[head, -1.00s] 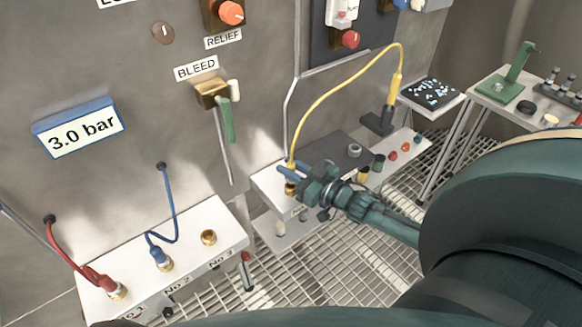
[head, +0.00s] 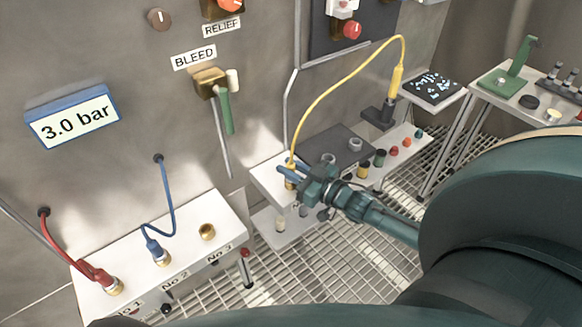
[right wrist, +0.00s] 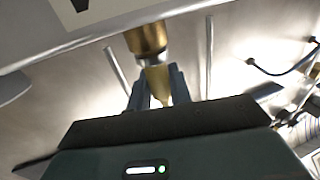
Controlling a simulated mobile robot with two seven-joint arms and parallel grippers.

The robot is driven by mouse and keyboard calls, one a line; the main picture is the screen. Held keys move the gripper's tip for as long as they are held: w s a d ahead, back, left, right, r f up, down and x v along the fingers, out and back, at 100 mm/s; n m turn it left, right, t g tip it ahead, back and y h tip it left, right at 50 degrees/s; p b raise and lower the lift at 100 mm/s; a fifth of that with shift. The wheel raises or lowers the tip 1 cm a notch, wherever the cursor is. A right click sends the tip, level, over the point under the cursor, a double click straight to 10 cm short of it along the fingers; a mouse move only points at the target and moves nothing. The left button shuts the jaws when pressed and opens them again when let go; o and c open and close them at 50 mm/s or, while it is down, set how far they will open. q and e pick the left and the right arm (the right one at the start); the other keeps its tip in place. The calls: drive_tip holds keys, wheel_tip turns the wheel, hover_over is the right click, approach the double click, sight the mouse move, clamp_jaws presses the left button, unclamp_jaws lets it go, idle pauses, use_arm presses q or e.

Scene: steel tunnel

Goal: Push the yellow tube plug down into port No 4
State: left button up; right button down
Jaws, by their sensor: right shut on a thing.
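The yellow tube plug (right wrist: 158,82) is between the fingers of my right gripper (right wrist: 155,92), which is shut on it. In the right wrist view the plug's end meets the brass port (right wrist: 147,38); how deep it sits I cannot tell. In the head view my right gripper (head: 294,174) is at the small white block (head: 270,176) at centre, with the brass port (head: 289,184) partly hidden by the fingers. The yellow tube (head: 330,82) arches from there to a yellow end (head: 396,80) in a dark holder. The port's number is not readable. My left gripper is not in view.
A white manifold (head: 195,225) labelled No 1 to No 3 holds a red plug (head: 98,272) and a blue plug (head: 154,247); the No 3 brass port (head: 207,231) is empty. A green-handled bleed valve (head: 226,112) hangs on the wall. A shelf (head: 400,150) with small coloured items stands right of the gripper.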

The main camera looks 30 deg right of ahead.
drive_tip(key=shift+f, duration=0.15)
drive_tip(key=c, duration=1.2)
unclamp_jaws()
drive_tip(key=v, duration=1.3)
drive_tip(key=shift+s, duration=0.1)
